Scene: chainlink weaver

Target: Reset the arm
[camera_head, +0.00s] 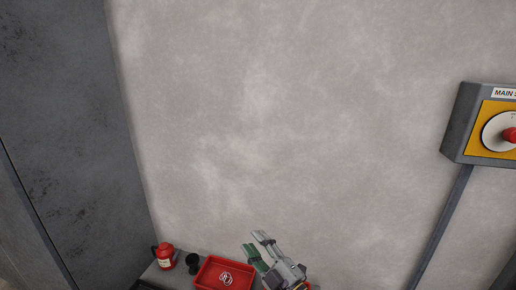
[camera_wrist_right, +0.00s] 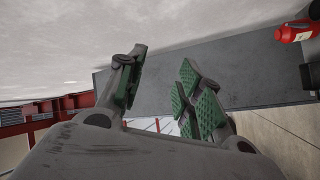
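My right gripper (camera_head: 256,243) shows at the bottom middle of the head view, beside and partly in front of the right side of the red tray, its fingers pointing up and left. In the right wrist view, the right gripper (camera_wrist_right: 162,62) has its two green-padded fingers apart, with nothing between them. My left gripper is in neither view.
A red tray (camera_head: 204,277) with a white logo, a black cup (camera_head: 192,261) and a red bottle (camera_head: 165,262) stand on a grey surface. The bottle (camera_wrist_right: 296,32) also shows in the wrist view. A grey switch box (camera_head: 462,125) hangs on the wall at right.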

